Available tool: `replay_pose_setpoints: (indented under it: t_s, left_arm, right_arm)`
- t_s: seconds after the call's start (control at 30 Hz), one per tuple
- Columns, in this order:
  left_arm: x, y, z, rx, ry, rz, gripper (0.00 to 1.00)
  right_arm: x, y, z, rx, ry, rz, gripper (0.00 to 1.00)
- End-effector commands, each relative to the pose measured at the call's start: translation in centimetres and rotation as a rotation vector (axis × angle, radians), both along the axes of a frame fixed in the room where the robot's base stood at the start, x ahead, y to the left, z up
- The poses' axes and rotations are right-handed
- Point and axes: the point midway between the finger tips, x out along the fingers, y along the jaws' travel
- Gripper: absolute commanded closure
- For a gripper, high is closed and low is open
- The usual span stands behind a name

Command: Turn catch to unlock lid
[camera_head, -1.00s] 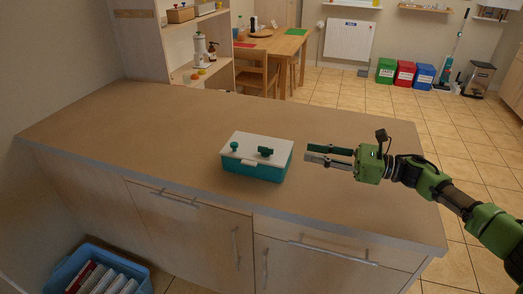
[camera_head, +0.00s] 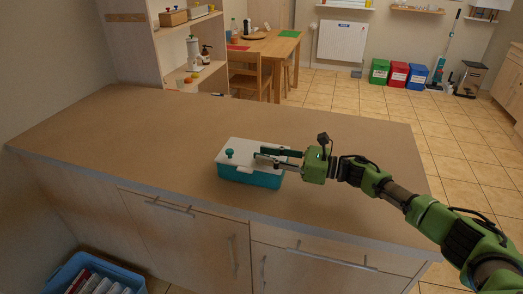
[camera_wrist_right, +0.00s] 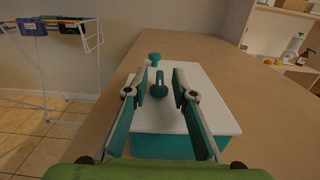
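A teal box (camera_head: 246,178) with a white lid (camera_head: 240,144) stands on the worktop; the box also shows in the right wrist view (camera_wrist_right: 165,147). A round teal knob (camera_head: 230,153) stands on the lid and also shows in the right wrist view (camera_wrist_right: 155,59). The teal catch (camera_wrist_right: 158,83) stands on the lid, nearer to my right gripper; in the head view the fingers largely hide it. My right gripper (camera_head: 262,157) is open over the lid. In the right wrist view the catch lies between its two fingers, with a gap at each side. My left gripper is not in view.
The brown worktop (camera_head: 130,135) is clear around the box. A blue crate (camera_head: 70,270) stands on the floor at the front left. A shelf unit (camera_head: 180,55) and a wooden table (camera_head: 270,45) stand behind. A drying rack (camera_wrist_right: 60,35) shows in the wrist view.

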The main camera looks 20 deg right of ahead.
Motion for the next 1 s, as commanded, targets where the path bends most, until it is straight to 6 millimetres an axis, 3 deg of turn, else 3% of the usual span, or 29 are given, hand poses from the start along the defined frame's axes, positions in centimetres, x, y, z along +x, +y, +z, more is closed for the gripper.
replay_pose_setpoints:
  t_s: [0.17,0.5,0.6,1.0]
  left_arm:
    - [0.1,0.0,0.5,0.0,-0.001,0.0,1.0]
    - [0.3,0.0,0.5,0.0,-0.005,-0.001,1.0]
    - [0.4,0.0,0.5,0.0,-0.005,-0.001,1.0]
    - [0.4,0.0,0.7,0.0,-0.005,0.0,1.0]
  right_arm:
    - [1.0,1.4,0.0,0.0,0.0,-0.001,0.76]
    - [1.1,1.6,0.0,-0.001,-0.001,-0.001,0.76]
    - [1.1,1.6,0.0,0.0,0.0,-0.001,1.0]
    - [1.0,1.6,0.0,0.001,0.001,-0.026,1.0]
